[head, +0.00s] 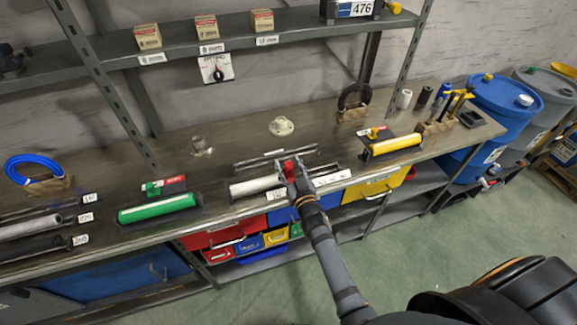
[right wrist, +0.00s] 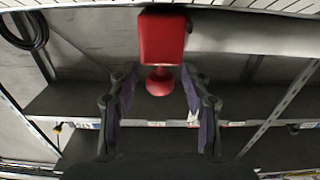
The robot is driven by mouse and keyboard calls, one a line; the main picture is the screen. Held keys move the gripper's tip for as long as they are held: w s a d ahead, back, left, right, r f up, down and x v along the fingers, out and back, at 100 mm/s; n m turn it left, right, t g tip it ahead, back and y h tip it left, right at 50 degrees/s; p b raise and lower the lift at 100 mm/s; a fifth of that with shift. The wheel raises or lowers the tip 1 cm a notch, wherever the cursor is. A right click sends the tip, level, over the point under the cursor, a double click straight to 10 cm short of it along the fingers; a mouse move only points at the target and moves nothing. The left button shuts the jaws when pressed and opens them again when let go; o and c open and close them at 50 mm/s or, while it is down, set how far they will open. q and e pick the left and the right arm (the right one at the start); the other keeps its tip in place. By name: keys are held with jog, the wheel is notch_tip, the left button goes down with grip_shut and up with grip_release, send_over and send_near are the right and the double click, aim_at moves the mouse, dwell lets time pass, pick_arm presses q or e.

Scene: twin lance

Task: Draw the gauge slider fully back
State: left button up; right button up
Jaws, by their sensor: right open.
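The gauge slider is a red block (head: 289,168) on a metal rail by a pale bar (head: 254,186) on the bench. In the right wrist view the red block (right wrist: 162,36) has a round red knob (right wrist: 160,84) on a short stem. My right gripper (head: 294,180) reaches over the bench's front edge to the slider. In the wrist view its open fingers (right wrist: 158,82) stand either side of the knob, with a gap visible on both sides. The gripper partly hides the slider in the head view. My left gripper is not in view.
A green cylinder (head: 157,208) lies left of the pale bar, and a yellow cylinder (head: 395,145) lies right. A white round piece (head: 281,126) sits behind. Coloured bins (head: 372,187) hang under the bench front. A shelf (head: 200,45) with small boxes runs above the bench.

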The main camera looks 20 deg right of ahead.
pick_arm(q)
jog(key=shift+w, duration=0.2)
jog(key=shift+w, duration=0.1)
pick_arm(e)
grip_shut()
jog(key=shift+w, duration=0.1)
